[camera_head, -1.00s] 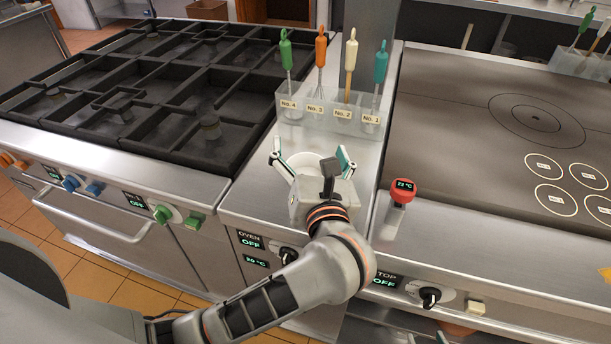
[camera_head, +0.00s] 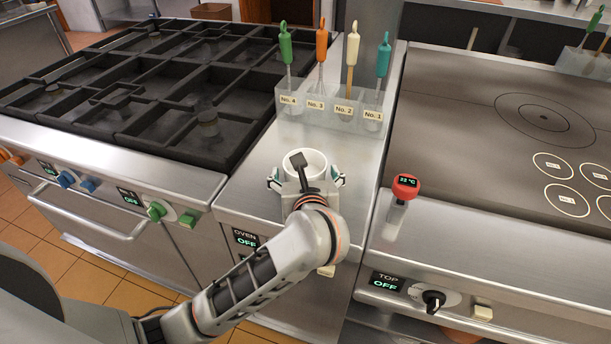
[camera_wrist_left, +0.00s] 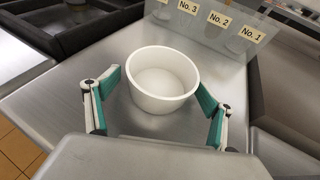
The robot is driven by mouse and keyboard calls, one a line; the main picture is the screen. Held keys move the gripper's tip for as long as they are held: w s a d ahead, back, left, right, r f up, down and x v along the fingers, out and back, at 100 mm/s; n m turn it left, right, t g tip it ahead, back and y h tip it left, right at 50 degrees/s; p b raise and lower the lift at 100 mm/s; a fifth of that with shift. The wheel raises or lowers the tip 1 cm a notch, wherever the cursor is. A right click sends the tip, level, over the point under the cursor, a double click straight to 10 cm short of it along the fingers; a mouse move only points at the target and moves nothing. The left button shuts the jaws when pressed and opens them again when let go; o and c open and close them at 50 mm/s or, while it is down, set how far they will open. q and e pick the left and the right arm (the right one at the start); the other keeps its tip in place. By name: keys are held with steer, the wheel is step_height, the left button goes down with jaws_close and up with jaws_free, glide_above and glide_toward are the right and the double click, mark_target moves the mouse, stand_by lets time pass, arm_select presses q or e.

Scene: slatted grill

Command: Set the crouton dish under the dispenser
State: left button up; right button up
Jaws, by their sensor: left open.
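A round white dish (camera_head: 309,162), taken as the crouton dish, stands upright and looks empty on the steel counter between the burner range and the flat hot plate. In the left wrist view the dish (camera_wrist_left: 163,85) lies between the teal finger pads, a little beyond their near ends. My left gripper (camera_head: 306,180) is open, with one finger on each side of the dish's near part. The left finger is apart from the dish; the right one is close to its wall, and I cannot tell if it touches. My right gripper is not in view. No dispenser can be made out.
A clear holder (camera_head: 318,111) numbered No. 4 to No. 1, with several coloured-handled utensils, stands behind the dish. A post rises behind it. Bare counter (camera_head: 255,165) shows left of the dish.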

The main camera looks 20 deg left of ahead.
arm_select(q)
steer(key=shift+r, duration=0.1)
steer(key=c, duration=1.4)
